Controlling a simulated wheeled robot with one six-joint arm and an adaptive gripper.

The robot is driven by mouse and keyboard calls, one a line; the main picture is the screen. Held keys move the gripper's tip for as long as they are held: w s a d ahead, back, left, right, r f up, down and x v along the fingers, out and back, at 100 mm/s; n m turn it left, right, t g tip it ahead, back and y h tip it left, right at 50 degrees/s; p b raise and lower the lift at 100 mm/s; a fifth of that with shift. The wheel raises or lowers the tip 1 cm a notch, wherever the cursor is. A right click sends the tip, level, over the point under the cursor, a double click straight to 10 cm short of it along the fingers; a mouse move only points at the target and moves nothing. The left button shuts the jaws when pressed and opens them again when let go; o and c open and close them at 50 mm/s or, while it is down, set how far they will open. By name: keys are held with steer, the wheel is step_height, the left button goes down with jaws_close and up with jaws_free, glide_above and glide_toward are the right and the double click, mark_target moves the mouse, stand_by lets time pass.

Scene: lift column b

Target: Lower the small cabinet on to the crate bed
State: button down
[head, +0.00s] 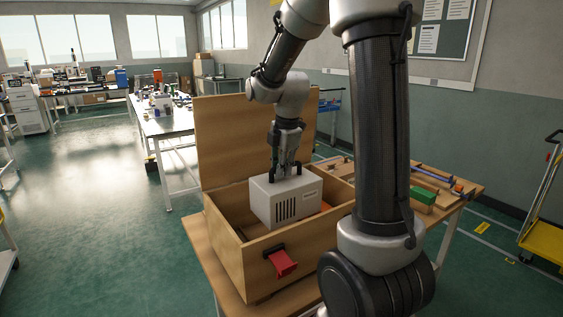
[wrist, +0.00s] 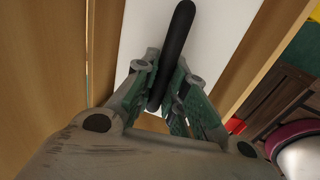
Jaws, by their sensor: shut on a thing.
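The small cabinet (head: 284,203) is a pale grey-white box with dark vent slots on its front. It is inside the open wooden crate (head: 246,262), with its upper part above the crate's front wall. My gripper (head: 285,174) is above the cabinet and shut on its dark handle. In the wrist view my gripper (wrist: 166,100) closes around the black handle (wrist: 178,45), over the cabinet's white top (wrist: 215,32). The cabinet's underside and most of the crate bed are hidden, so I cannot tell whether it touches the bed.
The crate's raised lid (head: 225,135) stands behind. A red strap (head: 283,263) hangs on the front wall. The crate stands on a wooden table (head: 205,250); a green block (head: 423,195) and tools lie to the right. A yellow cart (head: 545,240) stands far right.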

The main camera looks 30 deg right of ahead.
steer(key=shift+f, duration=5.7)
steer(key=c, duration=1.4)
jaws_free()
steer(key=shift+f, duration=0.1)
steer(key=shift+r, duration=5.05)
